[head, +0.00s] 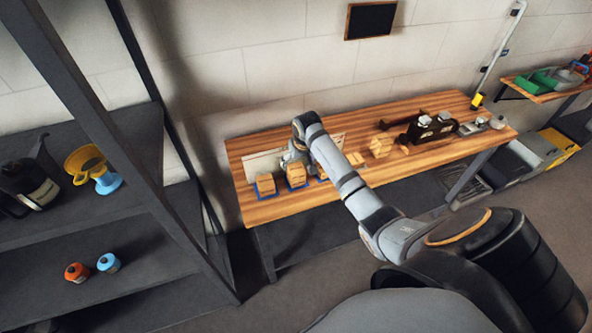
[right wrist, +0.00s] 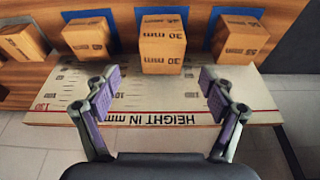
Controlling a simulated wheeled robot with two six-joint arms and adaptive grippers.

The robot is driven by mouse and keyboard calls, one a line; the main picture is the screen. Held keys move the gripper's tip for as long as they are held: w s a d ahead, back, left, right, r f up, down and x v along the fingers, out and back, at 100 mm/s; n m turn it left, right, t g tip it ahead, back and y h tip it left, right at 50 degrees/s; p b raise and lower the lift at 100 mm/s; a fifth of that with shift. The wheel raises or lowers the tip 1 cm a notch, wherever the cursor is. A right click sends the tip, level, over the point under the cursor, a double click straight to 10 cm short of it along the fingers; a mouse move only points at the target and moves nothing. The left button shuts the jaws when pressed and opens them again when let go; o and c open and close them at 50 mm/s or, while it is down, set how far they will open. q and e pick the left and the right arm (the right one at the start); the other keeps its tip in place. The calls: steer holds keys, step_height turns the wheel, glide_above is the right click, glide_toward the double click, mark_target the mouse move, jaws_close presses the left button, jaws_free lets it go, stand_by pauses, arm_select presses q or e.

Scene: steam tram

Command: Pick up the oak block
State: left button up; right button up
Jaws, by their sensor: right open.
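Several light-brown wooden blocks stand in a row on blue pads on the workbench. The right wrist view shows a middle block (right wrist: 163,47) marked "30 mm", a left block (right wrist: 88,38) and a right block (right wrist: 240,40). I cannot tell by look which one is oak. My right gripper (right wrist: 160,85) is open and empty, its fingers apart on either side of the middle block's line, with the block beyond the tips. In the head view the right gripper (head: 294,157) is above the row, by the block (head: 296,174). My left gripper is not in view.
More wood pieces (head: 380,147) and a dark model (head: 432,128) stand farther right on the workbench (head: 285,207). A dark shelf (head: 90,283) stands at left.

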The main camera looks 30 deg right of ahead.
mark_target(296, 169)
steer(key=shift+w+p+x, duration=0.1)
steer(key=shift+p+x, duration=0.3)
steer(key=shift+x, duration=1)
steer(key=shift+w+p+x, duration=0.15)
steer(key=shift+p+x, duration=0.25)
steer(key=shift+x, duration=0.95)
steer(key=shift+a+r, duration=0.15)
steer(key=c, duration=1.3)
steer(key=shift+r+b, duration=0.3)
steer(key=r, duration=0.1)
steer(key=r+b, duration=0.1)
steer(key=shift+s+d+r, duration=0.15)
steer(key=shift+d+r, duration=0.15)
steer(key=shift+r, duration=0.1)
steer(key=shift+s+d+r+b, duration=0.65)
steer(key=shift+s+d+r, duration=0.7)
steer(key=shift+s+r, duration=0.35)
steer(key=shift+s+d+r+b, duration=0.6)
steer(key=shift+s+d+r, duration=0.85)
steer(key=shift+s, duration=0.4)
steer(key=shift+s+d+r+b, duration=0.65)
steer(key=shift+s+d+r, duration=0.65)
steer(key=shift+s+r, duration=0.4)
